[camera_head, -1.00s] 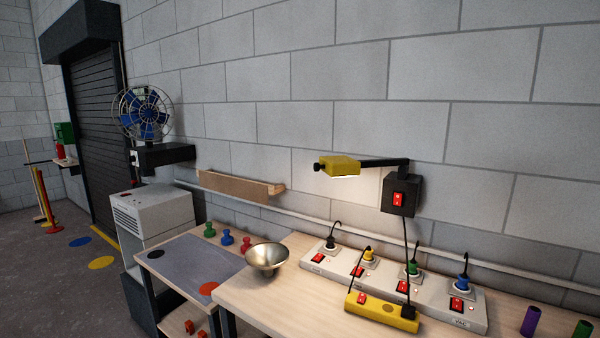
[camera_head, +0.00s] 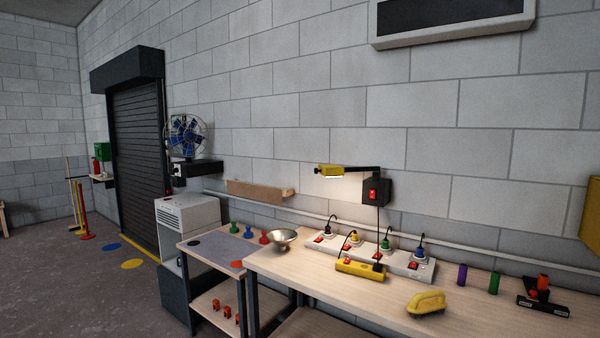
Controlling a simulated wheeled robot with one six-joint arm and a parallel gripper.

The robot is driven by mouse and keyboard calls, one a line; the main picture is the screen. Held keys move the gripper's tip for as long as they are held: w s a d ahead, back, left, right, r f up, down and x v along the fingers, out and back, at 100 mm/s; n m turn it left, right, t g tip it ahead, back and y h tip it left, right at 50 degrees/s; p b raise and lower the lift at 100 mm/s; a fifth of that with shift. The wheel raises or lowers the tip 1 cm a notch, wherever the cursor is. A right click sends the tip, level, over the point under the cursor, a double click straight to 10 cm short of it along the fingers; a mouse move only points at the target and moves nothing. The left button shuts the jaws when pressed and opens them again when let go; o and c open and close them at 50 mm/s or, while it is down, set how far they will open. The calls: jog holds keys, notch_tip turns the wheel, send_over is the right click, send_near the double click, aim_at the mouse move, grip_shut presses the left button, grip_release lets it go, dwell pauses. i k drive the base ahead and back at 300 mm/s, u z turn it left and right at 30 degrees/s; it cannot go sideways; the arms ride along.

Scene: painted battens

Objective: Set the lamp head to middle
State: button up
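The lamp head (camera_head: 330,171) is a yellow block at the left end of a black arm (camera_head: 357,168). The arm comes out of a black wall box (camera_head: 376,191) with a red switch (camera_head: 373,194). The lamp is lit and throws a bright patch on the wall below it. The head looks tilted a little downward; its exact setting is too small to tell. My gripper is not in view.
A lower table (camera_head: 215,251) and a white cabinet (camera_head: 187,221) stand to the left.

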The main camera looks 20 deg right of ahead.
aim_at(330, 170)
jog(key=u, duration=0.65)
jog(key=i, duration=1.8)
jog(key=z, duration=0.2)
